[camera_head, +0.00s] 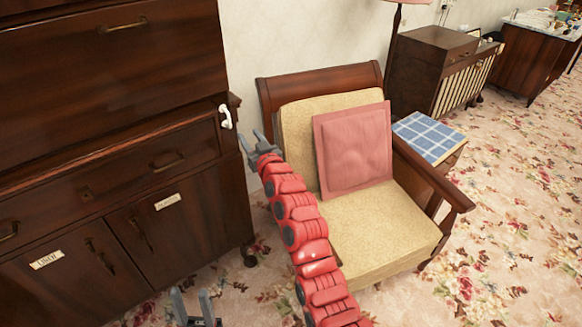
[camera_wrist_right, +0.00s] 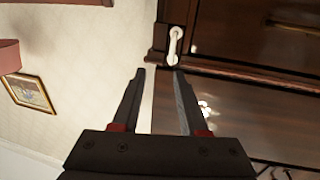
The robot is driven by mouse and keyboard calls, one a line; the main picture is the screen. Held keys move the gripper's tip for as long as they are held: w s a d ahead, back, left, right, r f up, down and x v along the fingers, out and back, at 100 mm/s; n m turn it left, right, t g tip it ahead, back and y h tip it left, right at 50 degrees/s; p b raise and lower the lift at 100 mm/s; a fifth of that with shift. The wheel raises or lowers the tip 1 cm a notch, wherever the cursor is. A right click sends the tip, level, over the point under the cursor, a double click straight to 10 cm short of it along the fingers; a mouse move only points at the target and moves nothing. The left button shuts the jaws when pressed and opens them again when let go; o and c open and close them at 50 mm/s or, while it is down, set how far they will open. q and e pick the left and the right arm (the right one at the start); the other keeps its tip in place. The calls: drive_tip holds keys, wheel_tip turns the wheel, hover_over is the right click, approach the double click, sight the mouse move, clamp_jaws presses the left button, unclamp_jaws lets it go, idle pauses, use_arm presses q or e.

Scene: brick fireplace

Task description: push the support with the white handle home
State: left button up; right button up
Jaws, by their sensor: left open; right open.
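The white handle (camera_head: 226,116) is on a narrow dark wood support at the right front corner of the cabinet (camera_head: 110,215). In the right wrist view the white handle (camera_wrist_right: 174,46) is just beyond the fingertips, and the end of the support (camera_wrist_right: 160,42) shows beside it. My right gripper (camera_head: 250,138), on the red arm, is open and empty, a little below and right of the handle. Its fingers also show in the wrist view (camera_wrist_right: 158,75). I see no contact with the handle. My left gripper (camera_head: 190,295) is open and empty at the bottom edge, in front of the lower cabinet doors.
A wooden armchair (camera_head: 385,235) with a pink cushion (camera_head: 352,150) stands right of the cabinet, behind my right arm. A side table with a blue checked top (camera_head: 428,136) is beside it. Flowered carpet (camera_head: 500,230) lies open at the right.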

drive_tip(key=w+d+p+v, duration=0.1)
drive_tip(key=d+p+v, duration=0.1)
drive_tip(key=v, duration=1.5)
drive_tip(key=shift+d+p, duration=0.4)
drive_tip(key=shift+p, duration=0.45)
drive_tip(key=shift+r, duration=0.1)
